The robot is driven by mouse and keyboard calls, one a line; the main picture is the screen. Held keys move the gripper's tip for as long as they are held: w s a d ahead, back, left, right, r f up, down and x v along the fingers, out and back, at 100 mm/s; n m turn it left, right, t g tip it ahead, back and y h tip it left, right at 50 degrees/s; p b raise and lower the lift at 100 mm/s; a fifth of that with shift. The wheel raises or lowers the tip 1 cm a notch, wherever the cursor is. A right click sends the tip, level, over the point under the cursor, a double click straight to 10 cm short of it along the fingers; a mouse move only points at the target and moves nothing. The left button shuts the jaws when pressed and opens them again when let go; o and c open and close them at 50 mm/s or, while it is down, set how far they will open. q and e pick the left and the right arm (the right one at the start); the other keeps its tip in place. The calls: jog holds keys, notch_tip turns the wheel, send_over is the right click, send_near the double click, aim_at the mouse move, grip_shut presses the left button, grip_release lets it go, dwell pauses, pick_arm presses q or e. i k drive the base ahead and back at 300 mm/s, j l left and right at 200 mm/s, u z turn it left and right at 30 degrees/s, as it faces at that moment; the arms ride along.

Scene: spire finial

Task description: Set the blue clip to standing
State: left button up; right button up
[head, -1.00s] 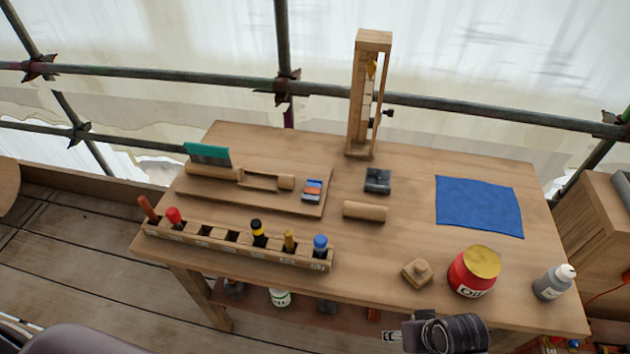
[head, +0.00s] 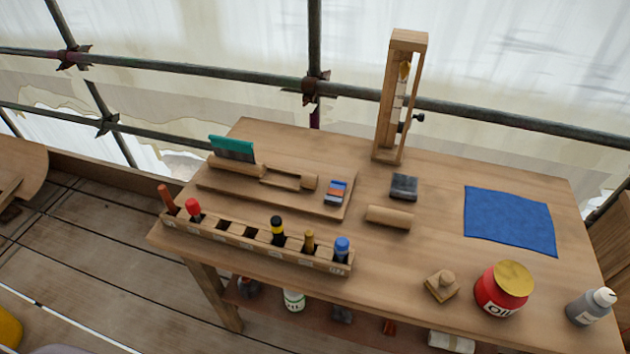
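A small block with blue, red and grey bands (head: 336,192) lies at the right end of a raised wooden board (head: 275,196). Its blue band (head: 337,185) is on the far side; it may be the blue clip, but it is too small to tell its parts or pose. A blue-topped tool (head: 342,245) stands upright in the right end slot of the wooden rack (head: 228,238). Neither of my grippers is in view.
A tall wooden frame (head: 386,110) stands at the back. A dark block (head: 404,187), wooden cylinder (head: 389,217), knobbed wooden block (head: 442,287), red oil jar (head: 501,291), grey bottle (head: 590,306) and blue cloth (head: 509,220) are on the table.

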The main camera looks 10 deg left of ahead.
aim_at(337, 188)
jog(key=j+u, duration=0.6)
jog(key=u, duration=0.2)
jog(key=i+j+u, duration=0.15)
jog(key=j+u, duration=0.25)
jog(key=i+j+u, duration=0.85)
jog(key=u, duration=0.15)
jog(key=i+z, duration=0.7)
jog(key=z, duration=0.15)
jog(key=i+j+z, duration=0.25)
jog(key=z, duration=0.2)
jog(key=i+z, duration=0.2)
jog(key=z, duration=0.3)
jog(key=i+j+z, duration=0.1)
jog(key=z, duration=0.35)
jog(key=i+j+z, duration=0.15)
jog(key=z, duration=0.35)
jog(key=i+j+z, duration=0.15)
jog(key=z, duration=0.35)
jog(key=i+j+z, duration=0.2)
jog(key=z, duration=0.2)
jog(key=i+j+z, duration=0.15)
jog(key=z, duration=0.25)
jog(key=j+z, duration=0.4)
jog(key=i+j+z, duration=0.1)
jog(key=j+z, duration=0.55)
jog(key=j, duration=0.25)
jog(key=k+j+z, duration=0.25)
jog(key=j, duration=0.2)
jog(key=i, duration=0.1)
